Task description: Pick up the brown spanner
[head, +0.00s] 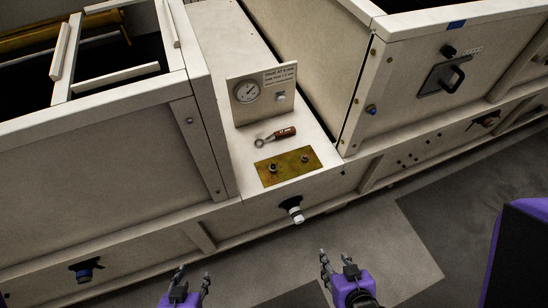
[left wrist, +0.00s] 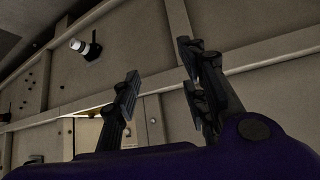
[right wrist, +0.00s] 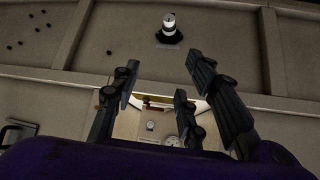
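The brown spanner (head: 277,137) lies on the cream ledge between two hoppers, in the head view. Its brown handle points right and its metal ring end points left. It lies between the gauge panel and a brass plate. My left gripper (head: 192,281) is open and empty, low in front of the hopper row, well short of the spanner. It also shows open in the left wrist view (left wrist: 160,85). My right gripper (head: 337,261) is open and empty below the ledge front, apart from the spanner; its fingers show spread in the right wrist view (right wrist: 160,85).
An upright panel with a gauge (head: 248,92) stands behind the spanner. A brass plate (head: 287,166) with two knobs lies in front of it. A white-tipped knob (head: 293,211) sticks out from the front face below. Hopper walls rise on both sides. The grey floor (head: 385,245) in front is clear.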

